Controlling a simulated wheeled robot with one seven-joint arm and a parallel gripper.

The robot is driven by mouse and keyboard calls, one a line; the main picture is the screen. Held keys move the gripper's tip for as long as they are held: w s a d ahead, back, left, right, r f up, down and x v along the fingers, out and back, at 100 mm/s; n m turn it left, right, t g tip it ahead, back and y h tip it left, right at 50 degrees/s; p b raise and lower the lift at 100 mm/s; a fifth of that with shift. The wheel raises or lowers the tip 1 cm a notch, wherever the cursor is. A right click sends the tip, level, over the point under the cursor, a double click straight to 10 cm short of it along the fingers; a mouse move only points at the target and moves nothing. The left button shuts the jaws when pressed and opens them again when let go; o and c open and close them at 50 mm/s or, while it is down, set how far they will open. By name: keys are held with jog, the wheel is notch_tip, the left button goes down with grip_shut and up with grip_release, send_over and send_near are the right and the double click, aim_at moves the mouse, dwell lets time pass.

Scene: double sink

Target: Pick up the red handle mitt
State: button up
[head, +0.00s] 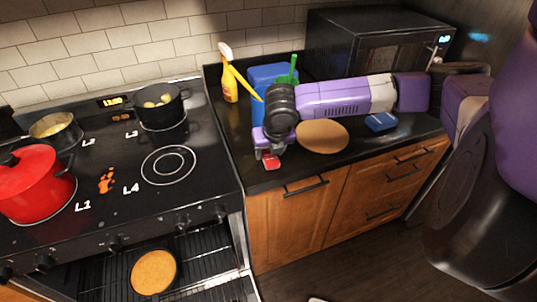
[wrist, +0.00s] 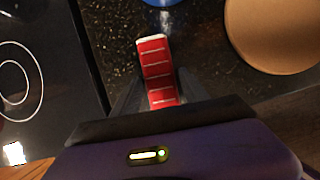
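The red handle mitt (head: 271,160) is a small red piece with a pale end, at the counter's front edge beside the stove. In the wrist view the mitt (wrist: 157,72) shows pale cross stripes and lies between the dark fingers of my gripper (wrist: 160,88). In the head view my gripper (head: 269,150) points down right at the mitt. The fingers flank the mitt closely on both sides. I cannot tell whether they press on it or only stand around it. The mitt's near end is hidden by my gripper's body.
A round tan board (head: 322,136) lies right of my gripper, with a blue sponge-like item (head: 381,121) beyond it. A spray bottle (head: 229,75) and a blue container (head: 272,72) stand behind. The stove (head: 125,185) with pots is at left, its oven open below. A microwave (head: 375,45) stands at the back.

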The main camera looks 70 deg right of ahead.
grip_shut()
jog(key=shift+r, duration=0.15)
